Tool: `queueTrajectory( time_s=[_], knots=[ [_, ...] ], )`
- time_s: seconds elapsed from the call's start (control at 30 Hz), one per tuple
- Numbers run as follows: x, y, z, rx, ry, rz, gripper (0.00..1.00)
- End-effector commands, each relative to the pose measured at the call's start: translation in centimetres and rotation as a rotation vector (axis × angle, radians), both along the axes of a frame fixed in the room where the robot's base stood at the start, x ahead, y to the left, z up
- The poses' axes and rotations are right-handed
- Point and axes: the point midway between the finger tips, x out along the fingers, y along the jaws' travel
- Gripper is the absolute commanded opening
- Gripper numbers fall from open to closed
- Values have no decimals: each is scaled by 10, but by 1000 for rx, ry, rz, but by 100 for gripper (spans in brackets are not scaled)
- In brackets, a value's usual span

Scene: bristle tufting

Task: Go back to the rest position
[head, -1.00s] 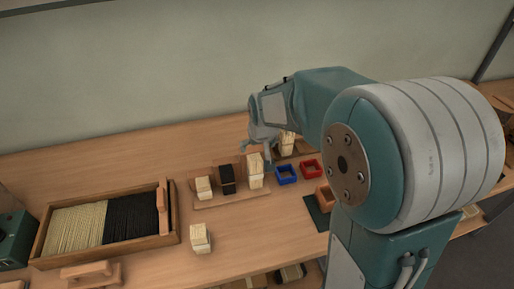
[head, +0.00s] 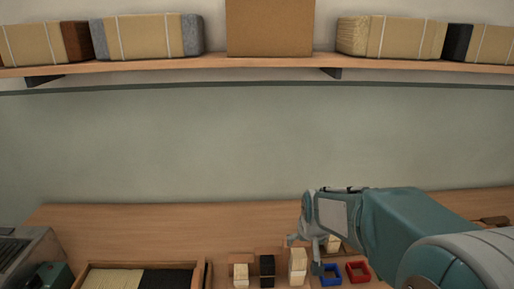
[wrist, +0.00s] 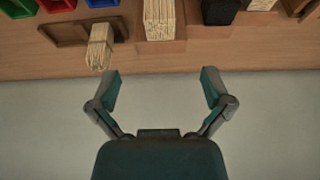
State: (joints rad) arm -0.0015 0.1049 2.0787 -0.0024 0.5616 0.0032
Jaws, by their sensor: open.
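My gripper (head: 316,238) is above the back of the wooden workbench (head: 150,222) in the head view. In the wrist view my gripper (wrist: 163,92) is open, with its two fingers wide apart and nothing between them. Pale bristle bundles (wrist: 160,18) and a black bundle (wrist: 220,10) stand beyond the fingertips. One pale bundle (wrist: 99,48) near the left finger stands by a wooden holder. In the head view, pale bundles (head: 298,265) and a black bundle (head: 267,270) stand below and left of my gripper.
A blue frame (head: 331,274) and a red frame (head: 358,271) lie right of the bundles. A divided wooden tray (head: 203,278) of pale and black bristles is at the left. A shelf (head: 270,63) with wrapped blocks crosses the wall above. The wall space between is clear.

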Motion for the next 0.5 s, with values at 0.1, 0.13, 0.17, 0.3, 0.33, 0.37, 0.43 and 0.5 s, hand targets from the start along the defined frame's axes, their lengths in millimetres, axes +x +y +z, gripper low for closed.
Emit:
queueTrajectory(
  time_s=[0.1,0.13,0.17,0.3,0.33,0.37,0.43,0.5],
  knots=[
    [-25,0,25,0,-18,0,100],
    [-32,0,30,0,-20,0,100],
    [-39,0,35,0,-24,0,100],
    [-72,0,57,0,-37,0,100],
    [-80,0,60,0,-39,0,100],
    [-87,0,64,0,-43,0,100],
    [-104,0,72,0,-49,0,100],
    [-122,0,78,0,-55,0,100]
  ],
)
